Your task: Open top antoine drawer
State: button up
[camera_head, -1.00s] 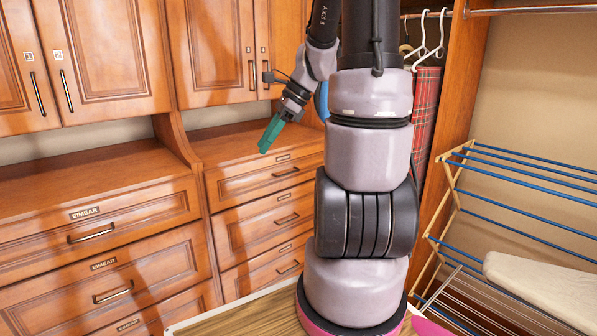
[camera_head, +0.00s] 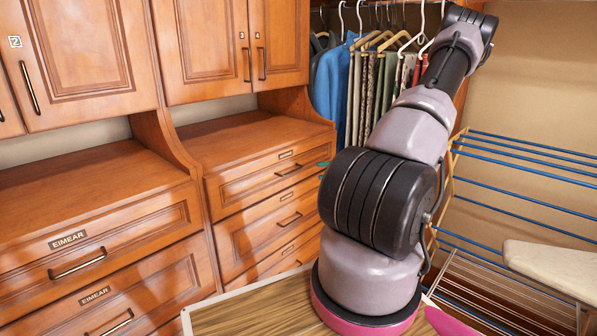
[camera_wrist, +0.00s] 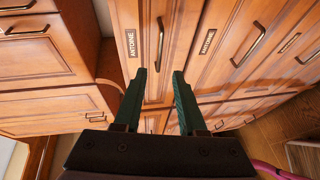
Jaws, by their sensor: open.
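The top Antoine drawer (camera_wrist: 149,88) shows in the wrist view, turned sideways, with an ANTOINE label (camera_wrist: 131,43) and a dark bar handle (camera_wrist: 160,42). It appears shut. My gripper (camera_wrist: 160,72) has two green fingers, open and empty. The handle lies beyond the fingertips, lined up with the gap between them; I cannot tell the exact distance. In the head view, a teal fingertip (camera_head: 323,164) shows just right of the top drawer (camera_head: 270,178) of the middle column, whose label is too small to read there. My arm hides the rest of the gripper.
A second ANTOINE drawer (camera_wrist: 225,60) lies right of the first in the wrist view. EIMEAR drawers (camera_head: 100,255) stand at left. Hanging clothes (camera_head: 375,85) and a drying rack (camera_head: 520,190) are behind and right of my arm. The counter top (camera_head: 240,140) is clear.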

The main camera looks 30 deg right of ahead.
aim_at(294, 171)
jog(key=x, duration=1)
jog(key=shift+w+a+f, duration=0.1)
jog(key=shift+a, duration=0.05)
grip_shut()
dwell(1.1)
